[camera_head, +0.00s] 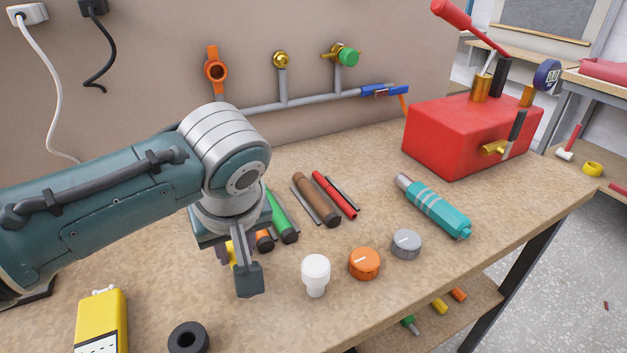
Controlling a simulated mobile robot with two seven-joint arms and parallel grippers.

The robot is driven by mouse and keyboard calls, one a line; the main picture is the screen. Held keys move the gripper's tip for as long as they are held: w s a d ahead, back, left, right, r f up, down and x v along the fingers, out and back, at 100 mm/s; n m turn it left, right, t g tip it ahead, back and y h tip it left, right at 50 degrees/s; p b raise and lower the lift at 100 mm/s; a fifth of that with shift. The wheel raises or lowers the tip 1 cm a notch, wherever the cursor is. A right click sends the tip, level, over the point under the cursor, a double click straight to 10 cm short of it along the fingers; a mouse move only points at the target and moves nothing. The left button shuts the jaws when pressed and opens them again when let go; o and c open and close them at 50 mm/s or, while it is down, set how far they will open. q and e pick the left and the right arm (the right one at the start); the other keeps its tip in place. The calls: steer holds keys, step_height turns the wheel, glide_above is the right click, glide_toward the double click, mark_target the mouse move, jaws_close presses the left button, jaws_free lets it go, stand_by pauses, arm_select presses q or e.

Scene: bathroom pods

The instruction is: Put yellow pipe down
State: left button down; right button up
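My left gripper (240,268) points down over the wooden workbench, left of a row of coloured pipes. A small part of the yellow pipe (231,253) shows between its fingers; the rest is hidden by the fingers and wrist. The fingers appear shut on it. The pipe is low, close to the bench top, but I cannot tell whether it touches it. Just right of it lie an orange pipe (264,241), mostly hidden, a green pipe (284,219), a brown pipe (317,200) and a red pipe (333,194). My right gripper is out of view.
A white bulb-shaped piece (315,275), an orange knob (364,264) and a grey knob (406,244) stand near the front edge. A yellow device (102,322) and black ring (188,338) lie front left. A teal cylinder (434,207) and red pump box (470,134) are right.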

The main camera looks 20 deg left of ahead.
arm_select(q)
steer(key=shift+f, duration=0.9)
steer(key=shift+f, duration=0.2)
steer(key=c, duration=0.7)
jaws_free()
steer(key=shift+o, duration=0.2)
steer(key=p+v, duration=0.3)
steer(key=v, duration=0.8)
steer(key=shift+r, duration=0.15)
steer(key=shift+s+d+r+p, duration=0.25)
steer(key=shift+r+p, duration=0.1)
steer(key=shift+r, duration=0.15)
steer(key=shift+a, duration=0.1)
